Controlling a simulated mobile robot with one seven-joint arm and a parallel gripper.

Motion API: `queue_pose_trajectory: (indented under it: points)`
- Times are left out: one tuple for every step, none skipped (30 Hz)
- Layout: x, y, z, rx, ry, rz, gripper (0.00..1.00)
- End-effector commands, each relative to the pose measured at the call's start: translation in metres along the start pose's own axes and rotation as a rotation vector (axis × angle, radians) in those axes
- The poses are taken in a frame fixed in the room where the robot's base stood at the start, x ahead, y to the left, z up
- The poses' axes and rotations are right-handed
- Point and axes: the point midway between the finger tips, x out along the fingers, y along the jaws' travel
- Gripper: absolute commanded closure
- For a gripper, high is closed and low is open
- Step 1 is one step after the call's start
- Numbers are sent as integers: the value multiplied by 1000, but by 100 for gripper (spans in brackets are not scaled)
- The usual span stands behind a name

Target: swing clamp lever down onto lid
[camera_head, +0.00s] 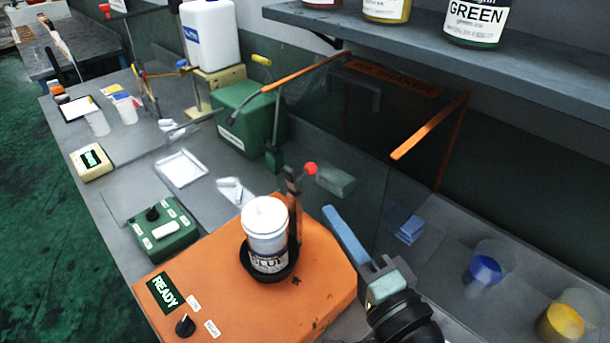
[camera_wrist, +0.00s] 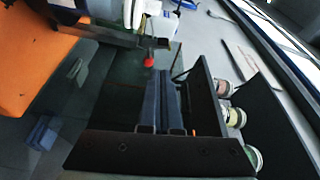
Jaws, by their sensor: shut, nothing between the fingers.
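A white jar labelled BLUE (camera_head: 268,248) stands upright in a black ring holder on the orange machine (camera_head: 185,275). A white lid (camera_head: 265,214) sits on the jar. The dark clamp post (camera_head: 295,222) stands just behind and right of the jar. The clamp lever ends in a red knob (camera_head: 310,168), raised above lid height and off the lid. My gripper (camera_head: 329,212) has its blue fingers together and empty, right of the post and below the knob in the head view. In the wrist view, the knob (camera_wrist: 148,61) shows just beyond the fingertips (camera_wrist: 160,76), apart from them.
A clear panel with orange edging (camera_head: 430,125) stands behind the machine. A shelf (camera_head: 430,42) with ink jars overhangs the back right. A green box (camera_head: 250,118) stands further along the bench.

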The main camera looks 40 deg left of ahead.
Motion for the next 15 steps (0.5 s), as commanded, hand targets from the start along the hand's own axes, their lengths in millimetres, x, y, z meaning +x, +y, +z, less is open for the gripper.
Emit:
queue_pose_trajectory:
  points:
    - [2,0,0,-1,-1,0,100]
    - [3,-1,0,-1,-1,-1,100]
    - [6,-1,0,-1,-1,-1,100]
    - [10,-2,0,-1,-2,-2,100]
    - [13,-2,0,0,-3,-2,100]
    - [20,-2,1,0,-4,-1,100]
    - [25,-2,1,-1,-4,-1,100]
    - [30,-2,1,-2,-5,-1,100]
    - [38,-3,0,-1,-4,-2,100]
    - [44,-3,1,-1,-5,-2,100]
    - [50,-3,1,-1,-4,-1,100]
    - [57,-3,1,-1,-5,-1,100]
    - [63,-3,0,-1,-4,-2,100]
    - [68,-2,0,0,-4,-1,100]
    - [74,-2,0,-1,-3,-1,100]
